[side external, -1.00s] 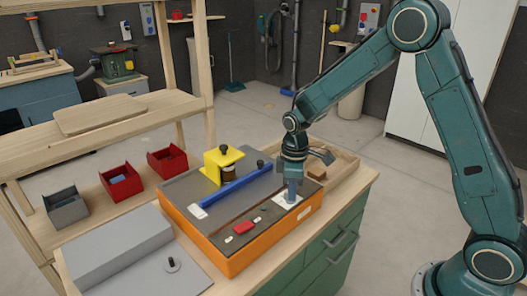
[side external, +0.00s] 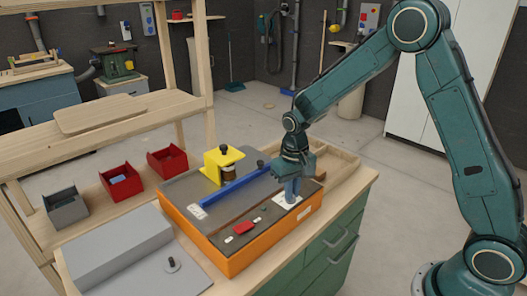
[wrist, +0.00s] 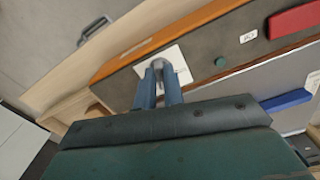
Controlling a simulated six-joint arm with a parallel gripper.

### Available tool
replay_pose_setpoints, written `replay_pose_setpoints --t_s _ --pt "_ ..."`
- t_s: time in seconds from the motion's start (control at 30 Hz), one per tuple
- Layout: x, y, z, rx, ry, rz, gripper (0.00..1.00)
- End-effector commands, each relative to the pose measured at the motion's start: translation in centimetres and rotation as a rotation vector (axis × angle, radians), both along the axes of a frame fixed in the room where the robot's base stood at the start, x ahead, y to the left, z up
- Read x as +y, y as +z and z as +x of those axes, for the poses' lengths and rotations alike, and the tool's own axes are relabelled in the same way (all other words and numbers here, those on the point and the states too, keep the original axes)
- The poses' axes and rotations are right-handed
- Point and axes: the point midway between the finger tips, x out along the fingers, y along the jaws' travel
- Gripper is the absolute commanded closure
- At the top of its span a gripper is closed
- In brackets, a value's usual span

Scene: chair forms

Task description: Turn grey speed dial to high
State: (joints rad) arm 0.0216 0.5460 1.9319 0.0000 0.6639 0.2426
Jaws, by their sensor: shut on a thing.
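The grey speed dial (wrist: 160,63) sits on a white plate (wrist: 182,72) at one end of the orange machine's dark top. The white plate also shows in the side view (side external: 286,204), where the fingers hide most of the dial. My gripper (wrist: 159,84) points down over the plate with its blue fingers shut on the dial, one on each side. In the side view my gripper (side external: 291,191) is at the machine's right end. The dial's pointer and any marks on the plate are too small to read.
The orange machine (side external: 235,262) carries a red switch (side external: 243,228), a blue bar (side external: 232,187) and a yellow bracket (side external: 213,165). A shallow wooden tray (side external: 345,158) lies behind my gripper. A grey sloped cover (side external: 120,243) stands to the left. Red and grey bins stand farther left.

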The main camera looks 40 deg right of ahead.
Motion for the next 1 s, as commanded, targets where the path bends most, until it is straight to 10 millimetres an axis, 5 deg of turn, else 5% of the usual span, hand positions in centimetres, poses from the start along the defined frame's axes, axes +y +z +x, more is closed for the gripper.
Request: replay_pose_setpoints --t_s 0.5,1.0 --pt "0.13 0.08 0.11 -0.001 -0.458 0.001 1.0" --pt "0.14 0.09 0.15 -0.002 -0.624 0.0 1.0"
